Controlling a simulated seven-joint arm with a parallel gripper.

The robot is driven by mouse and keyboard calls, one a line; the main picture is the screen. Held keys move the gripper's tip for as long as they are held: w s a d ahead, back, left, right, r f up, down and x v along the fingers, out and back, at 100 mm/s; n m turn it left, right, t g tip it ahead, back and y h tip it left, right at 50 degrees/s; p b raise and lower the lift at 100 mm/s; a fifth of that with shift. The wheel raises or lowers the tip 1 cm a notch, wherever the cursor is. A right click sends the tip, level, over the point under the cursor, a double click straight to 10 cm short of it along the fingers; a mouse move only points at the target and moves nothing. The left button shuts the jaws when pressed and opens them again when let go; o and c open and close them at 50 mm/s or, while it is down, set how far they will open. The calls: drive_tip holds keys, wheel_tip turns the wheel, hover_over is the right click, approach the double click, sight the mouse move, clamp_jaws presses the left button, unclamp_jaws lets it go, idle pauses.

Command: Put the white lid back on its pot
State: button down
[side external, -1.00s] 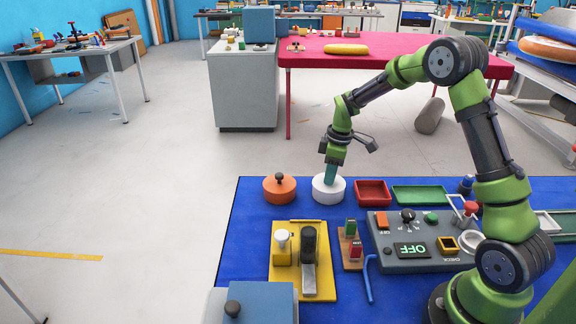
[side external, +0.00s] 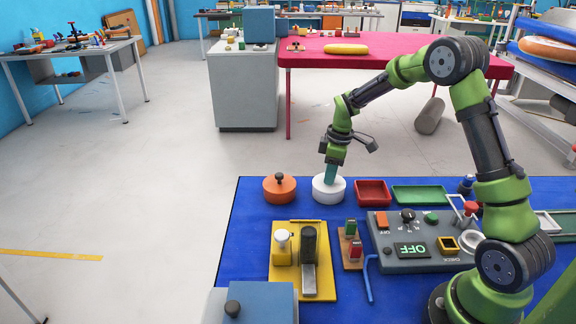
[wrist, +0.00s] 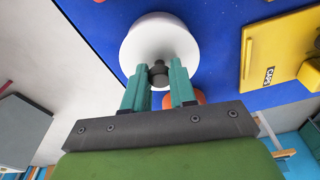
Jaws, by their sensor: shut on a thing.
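The white pot (side external: 328,191) stands on the blue mat, with the white lid on top of it. No gap shows between lid and pot, but the seam is too small to make out. My gripper (side external: 330,174) points down at the middle of the lid. In the wrist view its two teal fingers (wrist: 158,74) are closed around the dark knob of the white lid (wrist: 150,38). The pot's wall is mostly hidden in the wrist view.
An orange lidded pot (side external: 279,190) stands just left of the white one. A red tray (side external: 373,193) and a green tray (side external: 420,196) lie to the right. A yellow board (side external: 283,284) and a grey control panel (side external: 388,262) are nearer the camera.

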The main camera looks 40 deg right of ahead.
drive_tip(key=shift+c, duration=1.8)
unclamp_jaws()
drive_tip(key=shift+r, duration=3.5)
